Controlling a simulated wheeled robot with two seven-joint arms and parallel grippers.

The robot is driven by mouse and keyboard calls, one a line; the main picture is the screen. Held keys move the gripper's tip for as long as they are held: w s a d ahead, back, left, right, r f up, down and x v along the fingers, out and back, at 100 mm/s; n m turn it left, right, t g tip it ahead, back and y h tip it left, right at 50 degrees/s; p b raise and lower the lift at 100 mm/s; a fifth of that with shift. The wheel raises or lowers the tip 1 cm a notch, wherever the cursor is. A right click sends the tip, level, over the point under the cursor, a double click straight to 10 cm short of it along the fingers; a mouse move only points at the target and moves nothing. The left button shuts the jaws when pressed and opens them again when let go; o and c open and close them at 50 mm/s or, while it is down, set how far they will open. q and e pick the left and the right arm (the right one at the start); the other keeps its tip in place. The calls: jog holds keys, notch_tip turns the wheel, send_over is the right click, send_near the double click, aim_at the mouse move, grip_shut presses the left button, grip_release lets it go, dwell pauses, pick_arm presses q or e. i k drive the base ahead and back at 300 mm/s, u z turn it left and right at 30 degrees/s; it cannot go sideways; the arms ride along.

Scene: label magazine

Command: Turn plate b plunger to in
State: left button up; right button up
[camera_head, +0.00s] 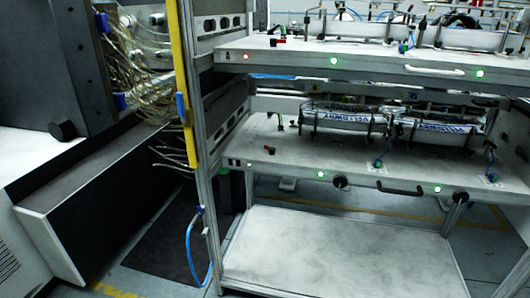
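A metal rack holds an upper plate (300,60) and a lower plate (285,160). Small marks at their front left corners are too small to read, so I cannot tell for sure which is plate b. A small red-tipped part stands near the left front of the upper plate (277,41), and a similar one on the lower plate (269,149). Two round black knobs, a left one (340,182) and a right one (461,197), are at the lower plate's front edge. I cannot tell whether any plunger is in or out. Neither gripper is in view.
The upper plate's front shows a red light (247,56), green lights (333,61) and a pale handle (434,71). The lower plate has green lights (320,174) and a black handle (400,188). A yellow-edged post (184,85) and machine (60,60) stand left. A bare bottom shelf (335,255) lies below.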

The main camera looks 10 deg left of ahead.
aim_at(272, 150)
jog(key=k, duration=0.9)
jog(key=u, duration=1.1)
jog(key=i, duration=0.85)
jog(key=u, duration=0.5)
jog(key=i, duration=0.95)
jog(key=z, duration=0.5)
